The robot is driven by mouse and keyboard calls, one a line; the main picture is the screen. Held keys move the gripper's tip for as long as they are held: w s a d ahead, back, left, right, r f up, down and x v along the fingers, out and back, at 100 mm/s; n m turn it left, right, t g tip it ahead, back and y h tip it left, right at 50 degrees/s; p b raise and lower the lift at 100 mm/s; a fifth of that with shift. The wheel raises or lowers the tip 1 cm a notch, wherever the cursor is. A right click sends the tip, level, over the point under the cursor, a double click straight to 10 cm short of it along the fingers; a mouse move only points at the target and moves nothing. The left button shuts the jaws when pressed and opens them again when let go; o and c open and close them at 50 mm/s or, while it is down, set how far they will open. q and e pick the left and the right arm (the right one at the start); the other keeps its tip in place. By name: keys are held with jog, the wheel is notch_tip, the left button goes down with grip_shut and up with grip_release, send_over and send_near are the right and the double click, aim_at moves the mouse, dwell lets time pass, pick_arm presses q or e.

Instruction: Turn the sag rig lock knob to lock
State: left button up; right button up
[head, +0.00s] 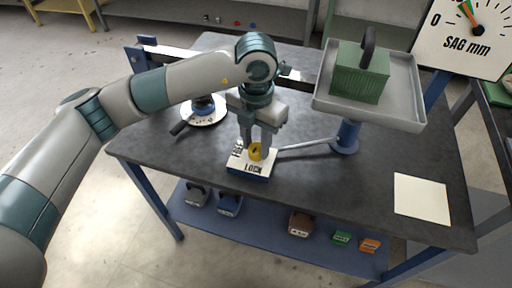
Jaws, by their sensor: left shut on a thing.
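The lock knob (256,152) is yellow and sits on a small white-topped block labelled LOCK (252,166) near the front of the dark table. My left gripper (257,155) reaches down from above with its fingers on both sides of the knob, shut on it. The fingers hide part of the knob, so its exact angle is hard to tell. A metal rod (308,147) runs from beside the block to the blue post (347,137) of the rig. My right gripper does not show.
A grey tray (411,96) on the post carries a green weight (359,76) with a dark handle. A round dial with a black lever (183,126) lies left of my gripper. The SAG mm gauge (466,40) stands back right. A blank paper (421,198) lies front right. Weights sit on the lower shelf (266,232).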

pick_arm(q)
jog(key=shift+n, duration=0.5)
jog(key=shift+r+n+b, duration=0.1)
jog(key=shift+n+b, duration=0.2)
jog(key=shift+b, duration=0.05)
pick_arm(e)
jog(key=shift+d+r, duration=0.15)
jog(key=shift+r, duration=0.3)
pick_arm(q)
jog(key=o, duration=1)
jog(key=shift+o, duration=0.2)
jog(key=shift+r, duration=0.1)
